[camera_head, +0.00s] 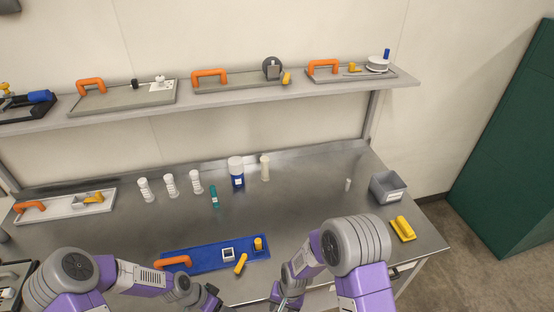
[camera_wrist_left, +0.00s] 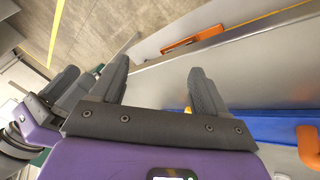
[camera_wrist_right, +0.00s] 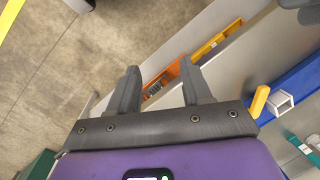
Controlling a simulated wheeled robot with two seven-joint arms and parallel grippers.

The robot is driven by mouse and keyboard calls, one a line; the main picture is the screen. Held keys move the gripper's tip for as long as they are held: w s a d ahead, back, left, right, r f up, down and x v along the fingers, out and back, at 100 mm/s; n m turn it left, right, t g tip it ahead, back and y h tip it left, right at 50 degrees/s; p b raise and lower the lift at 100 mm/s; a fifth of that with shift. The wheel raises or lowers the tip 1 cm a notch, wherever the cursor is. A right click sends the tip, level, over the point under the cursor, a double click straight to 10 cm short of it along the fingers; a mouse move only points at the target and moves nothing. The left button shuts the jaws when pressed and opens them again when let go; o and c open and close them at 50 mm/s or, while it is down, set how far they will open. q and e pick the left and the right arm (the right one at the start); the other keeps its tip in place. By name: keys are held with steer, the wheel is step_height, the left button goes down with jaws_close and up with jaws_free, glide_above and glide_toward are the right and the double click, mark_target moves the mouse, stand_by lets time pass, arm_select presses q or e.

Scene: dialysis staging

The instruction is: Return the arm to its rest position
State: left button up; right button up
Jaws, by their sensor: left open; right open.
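My left gripper (camera_wrist_left: 160,90) is open and empty in the left wrist view, with its fingers well apart beside the front edge of the workbench. My right gripper (camera_wrist_right: 160,90) is open and empty in the right wrist view, over the bench's front edge and the floor. In the head view, both purple and grey arms fold in at the bottom, low in front of the bench. The fingertips there are mostly hidden or cut off by the frame.
The steel workbench (camera_head: 310,220) holds a blue tray (camera_head: 205,255) with an orange handle near its front edge, white bottles (camera_head: 170,185), a blue-labelled bottle (camera_head: 236,175), a grey bin (camera_head: 387,188) and a yellow item (camera_head: 403,229). A shelf (camera_head: 235,92) with handled trays runs behind.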

arm_select(q)
steer(key=s+d+f+n+y, duration=0.2)
steer(key=s+d+f+n, duration=0.1)
steer(key=s+d+n, duration=0.6)
arm_select(e)
steer(key=s+d+f+t+y, duration=0.15)
steer(key=s+d+f, duration=0.25)
steer(key=s+d, duration=0.5)
arm_select(q)
step_height(320, 180, down, 10)
steer(key=s+a+b, duration=0.1)
steer(key=b, duration=0.8)
steer(key=shift+s+r+b, duration=0.2)
steer(key=shift+s+b, duration=0.1)
arm_select(e)
step_height(320, 180, down, 10)
steer(key=s, duration=0.1)
steer(key=shift+a+r+y, duration=0.25)
steer(key=shift+a+y, duration=0.1)
